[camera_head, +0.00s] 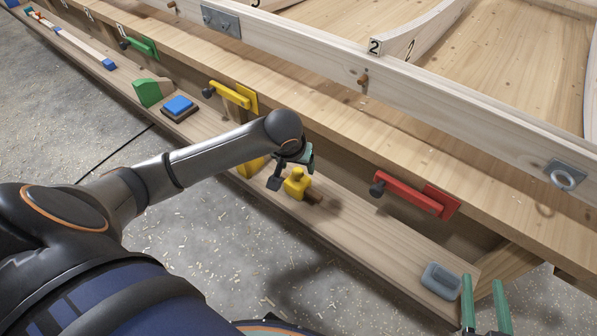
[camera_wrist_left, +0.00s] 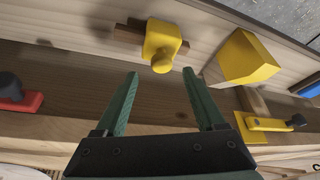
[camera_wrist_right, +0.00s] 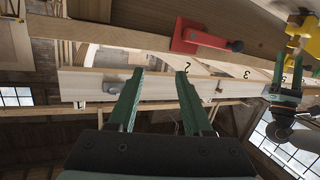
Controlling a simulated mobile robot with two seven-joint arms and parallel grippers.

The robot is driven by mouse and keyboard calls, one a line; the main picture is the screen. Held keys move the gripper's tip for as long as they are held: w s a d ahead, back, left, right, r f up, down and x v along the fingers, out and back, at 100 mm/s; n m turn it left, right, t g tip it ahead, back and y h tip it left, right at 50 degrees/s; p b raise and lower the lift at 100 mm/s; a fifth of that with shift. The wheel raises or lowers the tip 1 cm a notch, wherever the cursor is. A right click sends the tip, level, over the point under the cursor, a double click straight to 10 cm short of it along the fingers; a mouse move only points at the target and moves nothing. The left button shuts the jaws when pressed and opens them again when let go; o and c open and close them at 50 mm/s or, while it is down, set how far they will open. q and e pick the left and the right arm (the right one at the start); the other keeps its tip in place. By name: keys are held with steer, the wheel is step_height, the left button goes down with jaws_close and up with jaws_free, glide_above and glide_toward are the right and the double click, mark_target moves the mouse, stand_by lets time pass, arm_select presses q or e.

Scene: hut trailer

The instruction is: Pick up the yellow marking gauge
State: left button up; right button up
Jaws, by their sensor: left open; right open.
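The yellow marking gauge (camera_head: 296,185), a yellow block with a round knob and a dark wooden beam through it, rests on the low plank shelf. It also shows in the left wrist view (camera_wrist_left: 160,42), just beyond the fingertips and roughly centred between them. My left gripper (camera_head: 307,160) is open and empty above the gauge, apart from it; its green fingers (camera_wrist_left: 160,75) frame the gap. The arm and wrist partly cover this area in the head view. My right gripper (camera_head: 483,284) is open and empty at the shelf's right end; its fingers also show in the right wrist view (camera_wrist_right: 160,72).
A yellow wedge block (camera_wrist_left: 243,60) stands beside the gauge, mostly hidden by my arm in the head view. A yellow-handled clamp (camera_head: 232,96) and a red-handled one (camera_head: 415,195) sit on the bench side. A grey-blue block (camera_head: 441,280) lies at the shelf's right end.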

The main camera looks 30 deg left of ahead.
mark_target(298, 172)
arm_select(q)
steer(key=shift+b+x, duration=0.7)
steer(key=shift+x, duration=0.55)
steer(key=shift+b+x, duration=0.55)
steer(key=shift+x, duration=0.65)
steer(key=shift+s+a+f, duration=0.1)
steer(key=shift+f, duration=0.1)
arm_select(e)
step_height(298, 172, up, 15)
steer(key=s+n+t+y, duration=0.1)
steer(key=n+t+y, duration=0.2)
steer(key=t+y, duration=0.1)
steer(key=shift+a+t, duration=0.45)
steer(key=shift+t, duration=0.45)
arm_select(q)
steer(key=shift+c, duration=0.3)
arm_select(e)
steer(key=shift+f, duration=0.1)
arm_select(q)
jaws_close()
